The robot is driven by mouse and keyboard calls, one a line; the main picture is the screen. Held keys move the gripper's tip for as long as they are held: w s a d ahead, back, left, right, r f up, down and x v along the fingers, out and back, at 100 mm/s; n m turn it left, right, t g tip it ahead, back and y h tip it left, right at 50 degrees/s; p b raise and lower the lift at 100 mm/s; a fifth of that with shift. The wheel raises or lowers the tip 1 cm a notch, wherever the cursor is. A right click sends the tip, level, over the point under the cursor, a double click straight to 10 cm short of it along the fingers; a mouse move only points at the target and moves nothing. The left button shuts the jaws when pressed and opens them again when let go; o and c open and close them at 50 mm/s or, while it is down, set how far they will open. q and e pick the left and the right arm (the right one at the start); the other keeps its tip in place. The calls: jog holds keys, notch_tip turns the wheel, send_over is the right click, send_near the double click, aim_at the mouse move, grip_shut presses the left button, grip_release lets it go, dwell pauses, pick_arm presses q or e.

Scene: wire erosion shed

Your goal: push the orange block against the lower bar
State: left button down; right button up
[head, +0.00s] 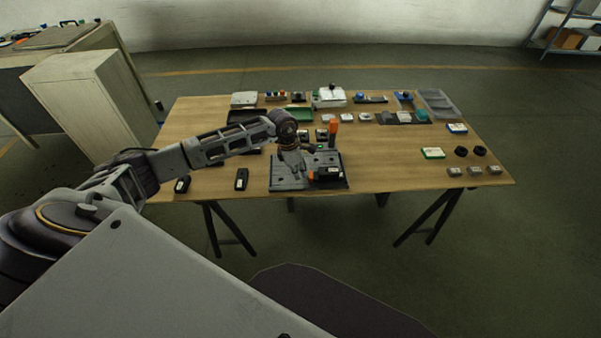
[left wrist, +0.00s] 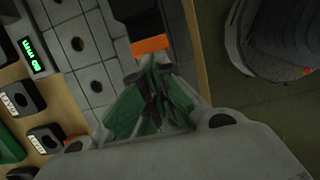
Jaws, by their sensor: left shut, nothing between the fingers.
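An orange block (head: 311,174) shows as a small orange patch at the left end of a black part (head: 329,173), near the front edge of a dark grey plate (head: 280,184) on the table. In the left wrist view the orange block (left wrist: 150,44) lies across the end of the black part (left wrist: 138,14). I cannot tell whether the two are joined or only touch, or which edge is the lower bar. My left gripper (head: 297,172) is low over the plate, left of the block. Its fingers (left wrist: 155,75) are shut and empty, tips close to the orange face; contact is unclear. My right gripper is out of view.
An upright orange-topped post (head: 333,130) stands behind the plate. A lit green display (left wrist: 32,55) and several dark blocks sit beside the plate in the wrist view. Black parts (head: 241,179) lie on the table at left. The table's right middle is mostly free.

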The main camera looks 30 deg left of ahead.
pick_arm(q)
jog(key=v, duration=1.1)
jog(key=shift+a+r, duration=0.15)
jog(key=shift+r, duration=0.2)
jog(key=shift+s, duration=0.15)
